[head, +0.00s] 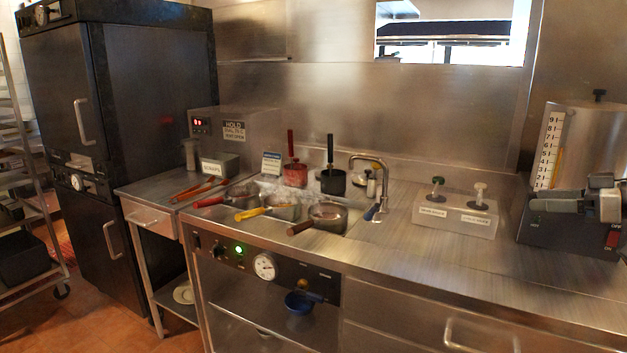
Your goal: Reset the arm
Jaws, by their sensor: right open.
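My right gripper (540,200) is at the right side of the head view, with its fingers pointing left. It is open, and I see nothing between its fingers. It is in front of the steel machine with a numbered scale (552,145); I cannot tell whether it touches it. My left gripper is not in view.
A steel counter (400,245) runs across the front, with clear room in its middle. A sink well holds several handled pans, one with a brown handle (328,214). A faucet (368,160) and a two-pump dispenser box (455,215) stand right. Black cabinets (155,110) are left.

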